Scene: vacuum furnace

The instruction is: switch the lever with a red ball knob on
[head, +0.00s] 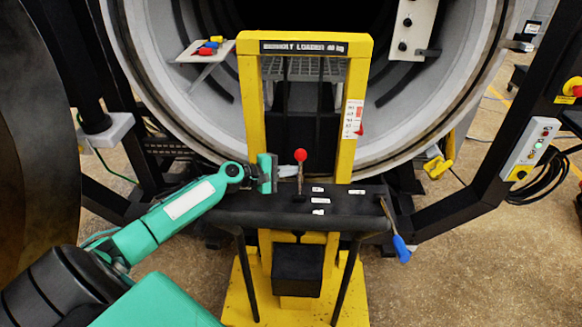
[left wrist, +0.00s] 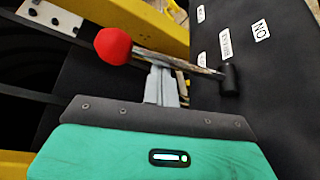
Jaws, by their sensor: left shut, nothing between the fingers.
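The lever (head: 300,174) stands about upright on the black panel of the yellow loader, with its red ball knob (head: 300,155) at the top. In the left wrist view the red ball (left wrist: 113,45) is left of centre and the metal shaft (left wrist: 180,62) runs right to a black base. My left gripper (head: 275,173) is just left of the lever, below ball height. Its closed, empty fingers (left wrist: 166,86) point at the shaft; whether they touch it I cannot tell. My right gripper is not in view.
White labels (head: 318,200), one reading "NO", lie right of the lever on the black panel (head: 345,203). A blue-handled lever (head: 401,248) hangs at the panel's right end. The yellow loader frame (head: 250,95) rises behind, before the round furnace opening.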

